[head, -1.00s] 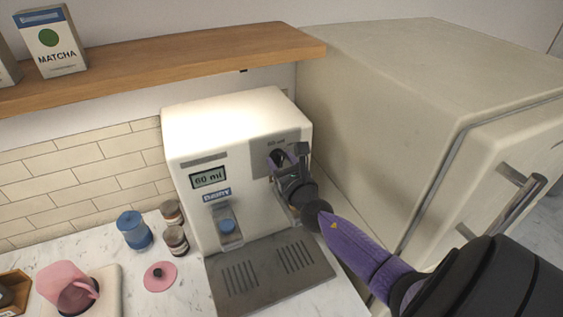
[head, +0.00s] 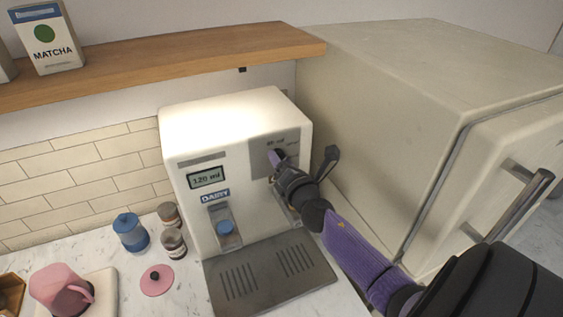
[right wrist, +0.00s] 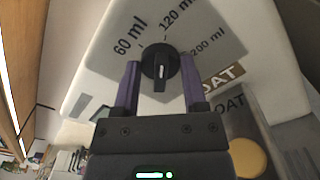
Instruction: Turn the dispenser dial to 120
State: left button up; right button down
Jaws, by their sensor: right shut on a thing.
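The white dispenser (head: 235,115) stands on the counter, and its small display (head: 206,177) reads 120 ml. The black dial (right wrist: 161,63) shows in the right wrist view, with printed marks for 60 ml, 120 ml and 200 ml around it. My right gripper (right wrist: 162,82) is shut on the dial, one purple finger on each side. In the head view my right gripper (head: 277,162) is at the panel on the dispenser's right half and hides most of the dial. My left gripper is not in view.
A beige fridge (head: 420,90) stands close on the right. A wooden shelf (head: 160,65) runs above the dispenser. Jars (head: 131,232), a pink lid (head: 157,280) and a pink pitcher (head: 62,290) sit on the counter at left. A drip tray (head: 268,276) lies in front.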

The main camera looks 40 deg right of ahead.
jog(key=shift+m, duration=0.6)
jog(key=shift+c, duration=0.7)
grip_release()
jog(key=v, duration=1)
